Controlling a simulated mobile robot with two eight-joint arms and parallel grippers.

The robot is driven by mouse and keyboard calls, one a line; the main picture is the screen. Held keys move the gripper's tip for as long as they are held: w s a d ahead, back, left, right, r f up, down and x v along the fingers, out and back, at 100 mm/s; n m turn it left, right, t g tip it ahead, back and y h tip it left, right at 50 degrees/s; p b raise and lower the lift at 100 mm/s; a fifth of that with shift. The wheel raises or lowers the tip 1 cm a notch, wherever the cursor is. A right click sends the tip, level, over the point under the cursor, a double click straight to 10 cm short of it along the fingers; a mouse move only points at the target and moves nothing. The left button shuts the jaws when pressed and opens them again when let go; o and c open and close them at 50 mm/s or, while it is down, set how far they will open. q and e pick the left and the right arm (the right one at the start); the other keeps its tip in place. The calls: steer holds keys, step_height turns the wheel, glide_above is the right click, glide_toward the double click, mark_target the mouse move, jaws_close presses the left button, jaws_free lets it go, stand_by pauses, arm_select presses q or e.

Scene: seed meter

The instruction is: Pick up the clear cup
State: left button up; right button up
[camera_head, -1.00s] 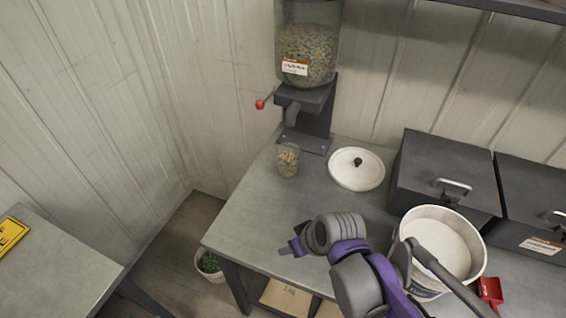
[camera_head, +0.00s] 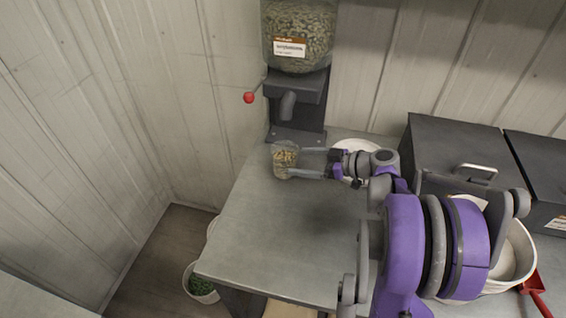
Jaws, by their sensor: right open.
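The clear cup (camera_head: 283,160) stands upright on the grey table, in front of the seed dispenser (camera_head: 297,95), and holds pale seeds. My right gripper (camera_head: 306,162) reaches in from the right with its two fingers pointing left. It is open, with one finger towards the back and one towards the front of the cup's right side. The fingertips are at the cup; I cannot tell whether they touch it. My left gripper is not in view.
The white lid (camera_head: 345,146) lies behind my right gripper, partly hidden. Dark bins (camera_head: 450,150) stand at the back right. A white bucket (camera_head: 522,250) and a red scoop (camera_head: 535,291) are at the right, the bucket partly behind my arm. The table's left front (camera_head: 260,240) is clear.

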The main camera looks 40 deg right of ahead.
steer(key=x, duration=0.6)
steer(key=shift+w+a, duration=0.1)
steer(key=shift+w, duration=0.25)
steer(key=shift+r, duration=0.1)
steer(key=c, duration=1.3)
